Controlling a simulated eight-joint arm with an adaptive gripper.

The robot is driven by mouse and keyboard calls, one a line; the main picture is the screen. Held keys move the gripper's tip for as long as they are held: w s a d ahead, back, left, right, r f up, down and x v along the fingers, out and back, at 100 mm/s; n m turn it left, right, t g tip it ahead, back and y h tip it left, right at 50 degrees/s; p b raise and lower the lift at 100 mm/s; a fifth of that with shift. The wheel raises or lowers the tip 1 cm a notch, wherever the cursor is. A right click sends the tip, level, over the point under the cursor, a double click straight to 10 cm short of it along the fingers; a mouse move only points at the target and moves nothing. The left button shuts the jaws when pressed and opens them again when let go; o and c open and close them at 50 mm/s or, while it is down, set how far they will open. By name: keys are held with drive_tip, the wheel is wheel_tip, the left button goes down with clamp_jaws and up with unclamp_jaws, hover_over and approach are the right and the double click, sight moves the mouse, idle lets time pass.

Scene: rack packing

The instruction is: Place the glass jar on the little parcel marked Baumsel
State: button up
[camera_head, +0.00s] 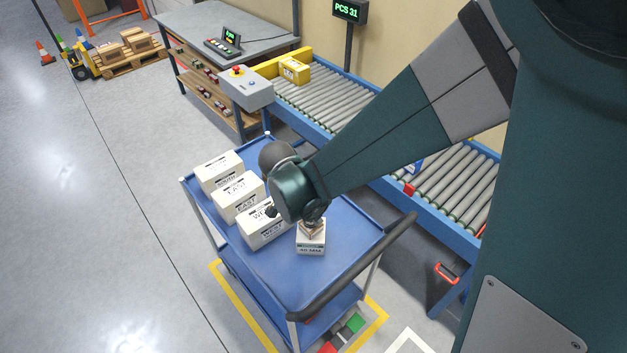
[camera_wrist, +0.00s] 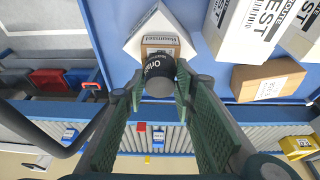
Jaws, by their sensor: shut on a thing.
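In the wrist view my gripper (camera_wrist: 158,86) is shut on a dark jar (camera_wrist: 158,68) with a light-lettered label and a grey end facing the camera. The jar is directly over a little brown parcel (camera_wrist: 165,40) whose white label seems to read Baumsel. Whether the jar touches the parcel cannot be told. The parcel sits on a white box (camera_wrist: 150,20). In the head view the little parcel (camera_head: 312,230) shows on top of the white box (camera_head: 310,248), just under my wrist. My fingers and the jar are mostly hidden there.
The blue trolley (camera_head: 270,278) also carries several larger white cartons (camera_head: 238,198), left of the white box. Another brown parcel (camera_wrist: 268,80) lies on it in the wrist view. A black handle (camera_head: 350,270) edges the trolley. A roller conveyor (camera_head: 460,190) runs behind, bearing a yellow box (camera_head: 294,71).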

drive_tip(key=shift+f, duration=0.15)
drive_tip(key=o, duration=0.9)
drive_tip(key=shift+p+v, duration=0.7)
drive_tip(key=shift+v, duration=5.45)
drive_tip(key=shift+w+d, duration=0.1)
drive_tip(key=shift+d, duration=0.05)
